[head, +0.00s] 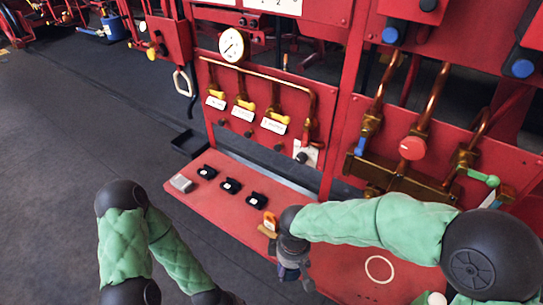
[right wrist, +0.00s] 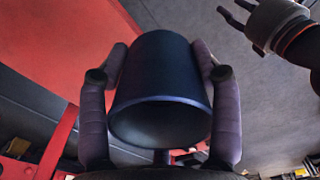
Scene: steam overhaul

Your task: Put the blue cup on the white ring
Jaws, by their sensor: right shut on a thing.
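The white ring (head: 379,269) is marked on the red bench top, at the lower right of the head view, and is bare. My right gripper (head: 291,262) is left of the ring, near the bench's front edge. It is shut on the dark blue cup (head: 288,273). In the right wrist view the cup (right wrist: 160,85) sits between the two fingers, its open rim facing the camera. My left gripper (right wrist: 232,14) shows at the top right of the right wrist view, fingers apart and empty.
The red bench (head: 210,205) holds several small black blocks (head: 230,185), a grey block (head: 181,183) and an orange item (head: 270,221). Behind stand a red panel with a gauge (head: 234,46), copper pipes and valves. The bench around the ring looks clear.

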